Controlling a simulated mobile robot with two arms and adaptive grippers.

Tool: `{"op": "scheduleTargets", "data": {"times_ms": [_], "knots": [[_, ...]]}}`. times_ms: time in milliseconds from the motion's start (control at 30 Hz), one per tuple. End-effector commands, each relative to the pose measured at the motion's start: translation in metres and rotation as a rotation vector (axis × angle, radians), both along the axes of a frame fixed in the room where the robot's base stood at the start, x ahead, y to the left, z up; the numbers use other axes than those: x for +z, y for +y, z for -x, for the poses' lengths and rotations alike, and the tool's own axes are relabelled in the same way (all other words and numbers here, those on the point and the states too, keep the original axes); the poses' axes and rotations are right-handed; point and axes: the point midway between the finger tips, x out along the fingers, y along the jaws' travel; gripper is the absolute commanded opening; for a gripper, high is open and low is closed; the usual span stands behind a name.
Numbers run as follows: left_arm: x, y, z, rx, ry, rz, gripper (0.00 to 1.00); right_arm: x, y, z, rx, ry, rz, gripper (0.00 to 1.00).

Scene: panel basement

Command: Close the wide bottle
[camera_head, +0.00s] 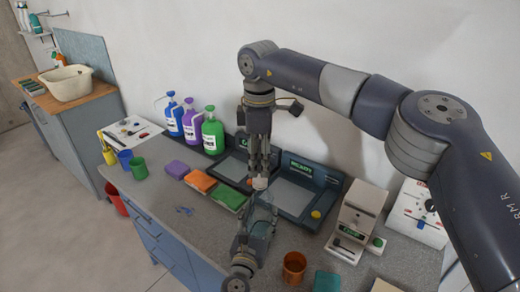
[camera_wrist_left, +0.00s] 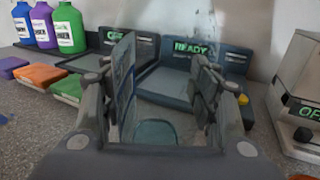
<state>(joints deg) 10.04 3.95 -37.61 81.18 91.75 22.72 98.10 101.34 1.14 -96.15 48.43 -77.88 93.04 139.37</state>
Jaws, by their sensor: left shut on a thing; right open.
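My left gripper (camera_head: 262,217) is low in the middle of the head view, over the counter. In the left wrist view its two fingers (camera_wrist_left: 165,85) stand wide apart, shut on a clear, see-through vessel, seemingly the wide bottle (camera_wrist_left: 155,132), with a teal round area low inside. Its outline is faint, and I cannot make out its mouth. My right gripper (camera_head: 259,180) points straight down, just above the left one, with its fingers open. A small pale piece shows at its tips; I cannot tell whether it is a cap or part of the gripper.
Two dark devices (camera_head: 300,190) with lit displays stand behind the grippers. Blue, purple and green jugs (camera_head: 213,132) stand at the back left, with coloured blocks (camera_head: 200,181) before them.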

Motion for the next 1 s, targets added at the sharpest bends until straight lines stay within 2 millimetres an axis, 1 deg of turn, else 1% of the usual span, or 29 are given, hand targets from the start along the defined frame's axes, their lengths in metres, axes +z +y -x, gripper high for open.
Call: {"op": "scheduleTargets", "data": {"times_ms": [100, 1000], "knots": [[0.0, 0.0, 0.0, 0.0, 0.0, 0.0, 0.0, 0.002, 0.001, 0.0, 0.205, 0.0, 0.0, 0.47], [0.0, 0.0, 0.0, 0.0, -0.001, 0.0, 0.0, 0.014, 0.002, 0.0, 1.769, 0.003, 0.006, 0.47]]}}
